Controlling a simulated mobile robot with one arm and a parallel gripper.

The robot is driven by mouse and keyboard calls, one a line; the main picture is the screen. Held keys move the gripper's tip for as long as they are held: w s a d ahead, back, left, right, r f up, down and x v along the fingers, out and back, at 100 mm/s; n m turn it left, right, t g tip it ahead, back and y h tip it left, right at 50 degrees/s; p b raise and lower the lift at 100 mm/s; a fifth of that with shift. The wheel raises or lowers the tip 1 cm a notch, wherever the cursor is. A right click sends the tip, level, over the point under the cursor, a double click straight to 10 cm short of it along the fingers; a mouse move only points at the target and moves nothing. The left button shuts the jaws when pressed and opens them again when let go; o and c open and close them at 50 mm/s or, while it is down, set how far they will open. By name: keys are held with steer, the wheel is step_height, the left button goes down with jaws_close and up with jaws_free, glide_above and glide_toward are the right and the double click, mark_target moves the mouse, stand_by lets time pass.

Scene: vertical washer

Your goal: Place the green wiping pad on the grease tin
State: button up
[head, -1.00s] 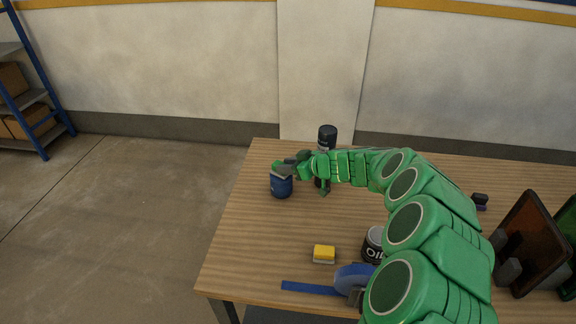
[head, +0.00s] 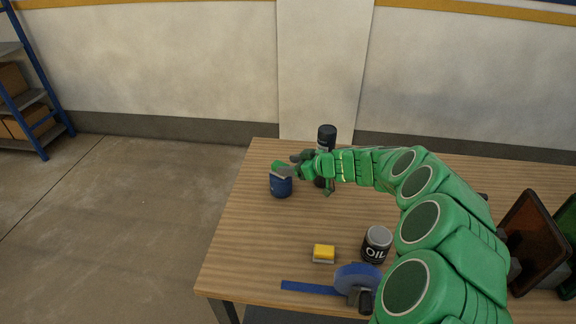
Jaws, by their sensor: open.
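A blue tin (head: 281,187), which looks like the grease tin, stands near the far left part of the table. A small green piece, which looks like the wiping pad (head: 278,168), shows at the top of the tin and appears to rest on it, tilted; its exact contact is too small to tell. My gripper (head: 297,160) is open just right of and slightly above the pad. Its fingers are small and partly merge with the green of my arm, so whether they touch the pad is unclear.
A dark spray can (head: 327,137) stands behind my wrist. Brown and green bins (head: 533,243) stand at right. The wooden table's (head: 260,225) left middle is clear.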

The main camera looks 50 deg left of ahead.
steer(key=v, duration=1)
steer(key=shift+w+d+r, duration=0.1)
steer(key=shift+d, duration=0.05)
